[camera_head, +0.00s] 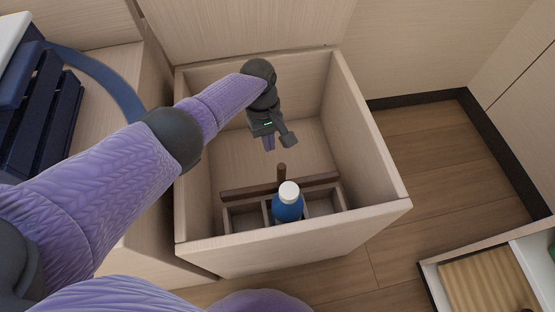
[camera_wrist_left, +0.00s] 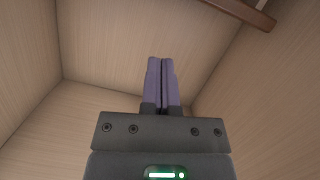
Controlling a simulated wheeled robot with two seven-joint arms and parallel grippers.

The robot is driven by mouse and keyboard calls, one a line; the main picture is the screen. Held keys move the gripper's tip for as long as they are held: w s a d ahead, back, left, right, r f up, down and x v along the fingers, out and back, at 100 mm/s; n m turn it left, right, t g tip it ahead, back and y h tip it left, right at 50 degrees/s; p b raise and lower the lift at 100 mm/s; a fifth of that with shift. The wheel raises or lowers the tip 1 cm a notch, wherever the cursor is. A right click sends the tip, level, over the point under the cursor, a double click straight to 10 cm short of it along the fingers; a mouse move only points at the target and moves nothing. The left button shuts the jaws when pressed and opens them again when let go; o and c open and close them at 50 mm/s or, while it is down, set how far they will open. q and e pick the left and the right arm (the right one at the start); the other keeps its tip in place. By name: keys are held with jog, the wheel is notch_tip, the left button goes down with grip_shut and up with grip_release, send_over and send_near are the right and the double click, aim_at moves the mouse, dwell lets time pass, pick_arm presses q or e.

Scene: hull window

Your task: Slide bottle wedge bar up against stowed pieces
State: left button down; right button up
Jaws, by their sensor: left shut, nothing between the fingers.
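The wedge bar is a dark brown bar (camera_head: 246,190) with an upright peg (camera_head: 281,172), lying across the inside of the wooden locker box (camera_head: 372,157). Part of the bar also shows at the top right of the left wrist view (camera_wrist_left: 243,12). A blue bottle with a white cap (camera_head: 288,206) stands in the middle compartment of the divided rack, on the near side of the bar. My left gripper (camera_head: 269,145) is shut and empty, pointing down inside the box, beyond the bar and apart from it. Its closed fingers show in the wrist view (camera_wrist_left: 161,82). My right gripper is not in view.
The box's raised lid (camera_head: 245,25) stands at the back. The compartments left and right of the bottle look empty. A dark blue slatted crate (camera_head: 45,110) sits at the left. An open tray with a ridged tan piece (camera_head: 485,280) lies at the lower right.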

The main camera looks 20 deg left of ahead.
aim_at(278, 172)
pick_arm(q)
jog(key=shift+s+d+f+p, duration=0.3)
jog(key=shift+s+d+f, duration=0.1)
jog(key=shift+s+d, duration=0.4)
jog(key=shift+s+d+f+p, duration=0.25)
jog(key=shift+s+d+f, duration=0.15)
jog(key=shift+s+d, duration=0.4)
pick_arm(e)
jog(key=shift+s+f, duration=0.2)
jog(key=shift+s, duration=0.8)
pick_arm(q)
jog(key=shift+s+d+r+p, duration=0.2)
jog(key=shift+s+d+p, duration=0.55)
jog(key=shift+p, duration=0.5)
jog(key=shift+s+a+f, duration=0.1)
jog(key=shift+s+f, duration=0.1)
jog(key=shift+s, duration=0.05)
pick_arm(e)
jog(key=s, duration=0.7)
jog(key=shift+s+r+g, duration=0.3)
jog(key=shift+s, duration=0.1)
